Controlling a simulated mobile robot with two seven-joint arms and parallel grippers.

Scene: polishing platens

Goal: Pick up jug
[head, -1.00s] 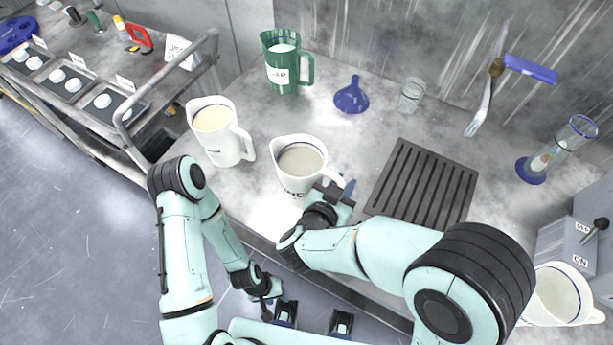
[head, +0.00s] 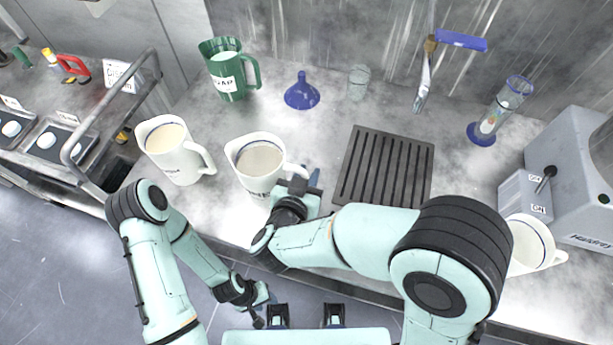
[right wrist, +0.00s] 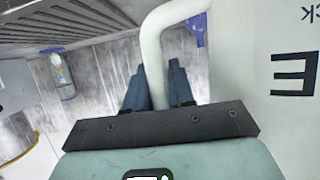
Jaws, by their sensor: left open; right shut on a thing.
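A white jug (head: 252,186) with grey liquid and dark lettering stands upright near the bench's front edge in the head view. My right gripper (head: 310,188) is at its handle, on the jug's right side. In the right wrist view my right fingers (right wrist: 158,88) are shut on the white handle (right wrist: 151,48), one on each side. The jug's lettered wall (right wrist: 275,75) fills the right of that view. I cannot tell any gap under the jug. My left gripper (head: 264,306) is open and empty, low in front of the bench.
A second white jug (head: 178,163) with cream liquid stands close on the left. A green jug (head: 229,85), blue funnel (head: 301,95) and glass beaker (head: 358,82) stand behind. A dark ribbed mat (head: 385,170) lies right. Another white jug (head: 528,243) is by the grey machine (head: 580,175).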

